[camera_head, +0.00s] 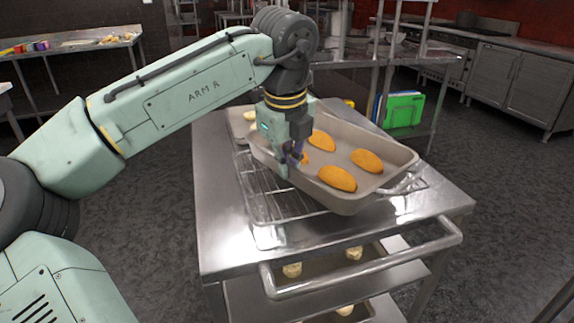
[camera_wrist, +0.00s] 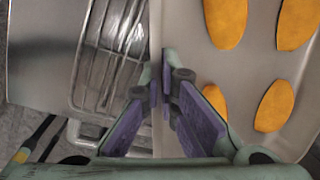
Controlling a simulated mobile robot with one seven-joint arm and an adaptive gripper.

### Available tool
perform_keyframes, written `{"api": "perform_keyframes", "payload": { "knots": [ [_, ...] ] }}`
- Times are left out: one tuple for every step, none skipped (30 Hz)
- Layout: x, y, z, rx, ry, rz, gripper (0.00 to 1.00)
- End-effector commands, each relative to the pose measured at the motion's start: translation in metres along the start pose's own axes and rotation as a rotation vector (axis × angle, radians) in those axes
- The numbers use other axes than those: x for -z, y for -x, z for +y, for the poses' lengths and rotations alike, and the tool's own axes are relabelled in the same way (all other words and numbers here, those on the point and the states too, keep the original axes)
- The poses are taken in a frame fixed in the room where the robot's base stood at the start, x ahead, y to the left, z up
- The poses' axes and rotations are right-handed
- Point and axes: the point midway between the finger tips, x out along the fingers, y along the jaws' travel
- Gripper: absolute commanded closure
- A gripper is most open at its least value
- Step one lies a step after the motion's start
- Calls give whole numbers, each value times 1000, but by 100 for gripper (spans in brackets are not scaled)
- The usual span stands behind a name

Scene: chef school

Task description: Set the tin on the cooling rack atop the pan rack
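The tin (camera_head: 350,200) is a grey rectangular pan with several golden oval loaves in it. It lies over much of the wire cooling rack (camera_head: 247,190), offset toward the back right, so the rack's left and front wires show. I cannot tell whether the tin rests fully on the wires. The rack lies on the steel top of the pan rack (camera_head: 222,245). My gripper (camera_head: 291,160) is at the tin's left wall. In the wrist view, my gripper's fingertips (camera_wrist: 164,95) close from both sides on the tin's wall (camera_wrist: 157,30), with the cooling rack (camera_wrist: 107,60) to the left.
Another pan (camera_head: 236,122) sits behind the tin on the pan rack's top. A handle bar (camera_head: 370,258) runs along the front, above lower shelves with pale pieces. A shelf unit with a green board (camera_head: 403,109) stands behind. The top's front left is clear.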

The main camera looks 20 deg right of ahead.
Motion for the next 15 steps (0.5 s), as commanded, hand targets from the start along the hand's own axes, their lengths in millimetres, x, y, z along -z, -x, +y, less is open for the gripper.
{"api": "perform_keyframes", "payload": {
  "knots": [
    [0,-2,0,2,1,-2,100],
    [0,-3,0,3,1,-2,100],
    [1,-4,0,4,1,-2,100],
    [1,-5,0,5,1,-1,100],
    [1,-5,0,5,1,-1,100],
    [1,-5,0,5,1,-1,100],
    [1,-5,0,5,1,-1,100],
    [1,-5,0,5,1,-1,100],
    [1,-5,0,5,1,-1,100],
    [1,-5,0,5,1,-1,100],
    [1,-5,0,5,1,0,100],
    [1,-6,0,5,1,0,100],
    [2,-6,0,5,1,1,100],
    [2,-7,0,5,1,1,100],
    [2,-9,1,0,0,3,97]
  ]
}}
